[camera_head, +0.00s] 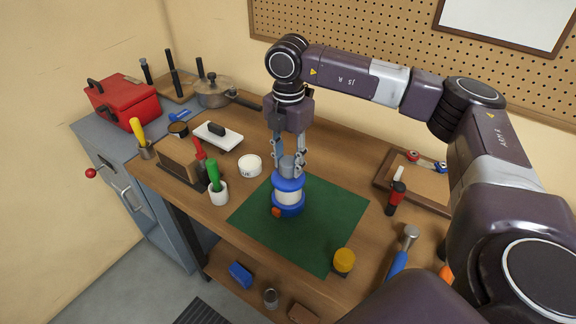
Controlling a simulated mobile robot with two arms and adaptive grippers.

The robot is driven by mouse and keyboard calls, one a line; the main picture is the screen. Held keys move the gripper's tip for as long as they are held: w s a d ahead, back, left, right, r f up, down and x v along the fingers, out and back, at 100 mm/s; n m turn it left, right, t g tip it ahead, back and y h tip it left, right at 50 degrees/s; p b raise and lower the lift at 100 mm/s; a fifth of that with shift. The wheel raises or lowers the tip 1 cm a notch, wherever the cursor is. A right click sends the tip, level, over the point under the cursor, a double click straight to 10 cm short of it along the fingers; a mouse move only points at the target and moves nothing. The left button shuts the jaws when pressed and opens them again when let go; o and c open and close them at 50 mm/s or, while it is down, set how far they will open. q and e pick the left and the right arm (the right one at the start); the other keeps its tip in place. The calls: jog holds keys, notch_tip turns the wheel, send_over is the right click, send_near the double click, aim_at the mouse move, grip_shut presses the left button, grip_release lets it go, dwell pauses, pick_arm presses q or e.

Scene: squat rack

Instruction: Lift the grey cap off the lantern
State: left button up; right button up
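The lantern (288,197) stands upright on the green mat (326,213), with blue bands above and below a pale middle and an orange spot low on its front. Its grey cap (288,164) sits on top, directly above the upper blue band. My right gripper (289,168) points straight down over the lantern, with one finger on each side of the cap. I see no clear gap between fingers and cap, but whether they grip it cannot be told. My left gripper is out of view.
A yellow-lidded jar (344,261) stands at the mat's front corner. A white tub (249,165) and a cup with a green-handled tool (217,190) stand left of the mat. A hammer (402,251) and a red-black tool (396,197) lie right. The mat around the lantern is clear.

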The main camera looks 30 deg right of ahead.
aim_at(288, 161)
grip_shut()
jog(key=shift+r+p, duration=0.4)
jog(key=shift+r, duration=0.2)
dwell(0.4)
jog(key=shift+r, duration=0.1)
jog(key=shift+r+p, duration=1)
jog(key=shift+r, duration=0.6)
